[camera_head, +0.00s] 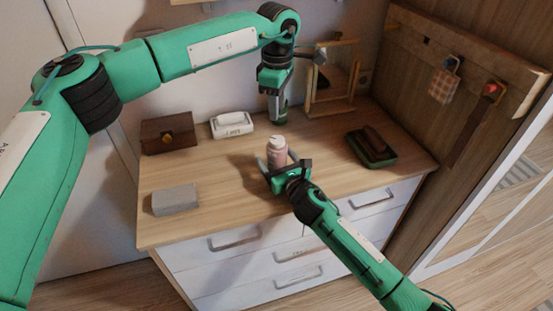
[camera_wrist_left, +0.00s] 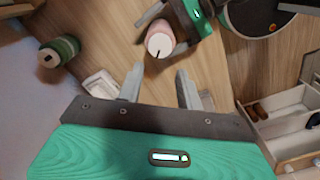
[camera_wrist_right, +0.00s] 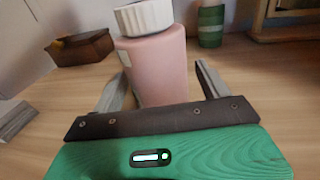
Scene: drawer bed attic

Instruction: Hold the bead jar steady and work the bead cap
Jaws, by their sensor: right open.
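The bead jar (camera_head: 278,153) is pink and stands upright on the dresser top. Its white ribbed bead cap (camera_wrist_right: 146,17) is on top; in the left wrist view the cap (camera_wrist_left: 159,45) shows a dark line. My right gripper (camera_head: 274,164) is open at the jar, its fingers on either side of the body; in the right wrist view a gap shows beside the right finger. My left gripper (camera_wrist_left: 158,78) is open and empty, pointing down; in the head view it hangs behind and above the jar. Its fingertips are hard to make out there.
A green jar (camera_wrist_right: 210,27) stands behind the bead jar. The dresser top (camera_head: 225,180) also holds a brown box (camera_head: 168,133), white box (camera_head: 232,125), grey block (camera_head: 175,199), dark green tray (camera_head: 384,159) and wooden frame (camera_head: 313,90).

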